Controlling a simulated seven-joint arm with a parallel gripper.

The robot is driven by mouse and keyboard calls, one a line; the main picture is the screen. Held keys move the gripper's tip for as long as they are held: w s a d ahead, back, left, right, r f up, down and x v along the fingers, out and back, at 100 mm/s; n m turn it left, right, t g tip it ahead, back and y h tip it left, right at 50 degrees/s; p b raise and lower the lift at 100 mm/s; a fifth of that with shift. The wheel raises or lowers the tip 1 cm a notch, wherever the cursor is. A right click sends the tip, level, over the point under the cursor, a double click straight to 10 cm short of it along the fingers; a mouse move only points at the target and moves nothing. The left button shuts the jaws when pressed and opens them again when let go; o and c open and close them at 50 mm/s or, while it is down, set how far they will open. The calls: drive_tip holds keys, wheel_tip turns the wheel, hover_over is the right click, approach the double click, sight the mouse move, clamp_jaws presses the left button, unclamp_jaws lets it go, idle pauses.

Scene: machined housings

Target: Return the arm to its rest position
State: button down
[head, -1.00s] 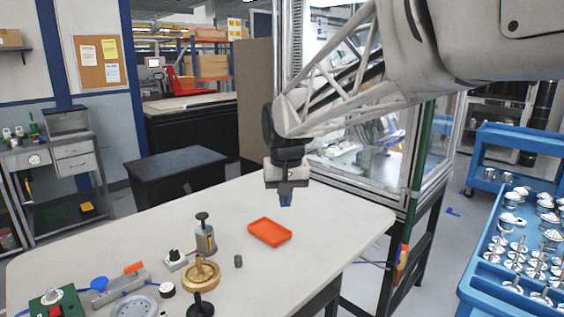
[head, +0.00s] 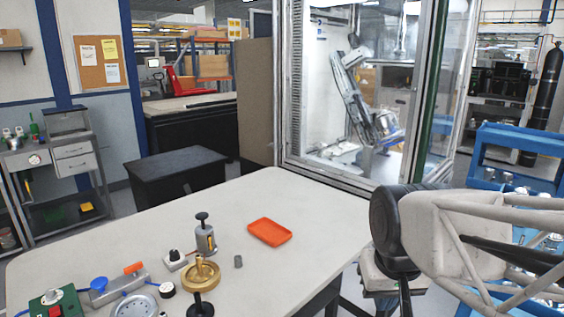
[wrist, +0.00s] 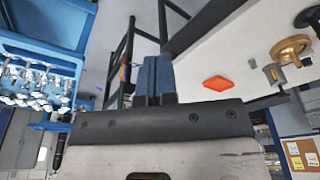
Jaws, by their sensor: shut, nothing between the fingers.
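My gripper (wrist: 153,78) is shut and empty in the wrist view, its two blue fingers together. In the head view the gripper's body (head: 388,282) hangs at the lower right, beyond the table's right edge. Its fingertips are hard to make out there. My arm comes in from the right edge of the head view. The pale work table (head: 310,215) lies to the left of the gripper, with an orange tray (head: 270,232) on it. The tray looks empty and stands apart from the gripper.
A brass part (head: 201,272), a small grey cylinder (head: 238,261) and a grey plunger device (head: 205,238) stand on the table. A glass-fronted machine (head: 370,110) stands behind. A blue cart (head: 520,150) with metal parts is at the right, close to my arm.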

drive_tip(key=s+d+f, duration=0.1)
drive_tip(key=s+f, duration=0.1)
drive_tip(key=s, duration=0.3)
drive_tip(key=shift+d+f, duration=0.35)
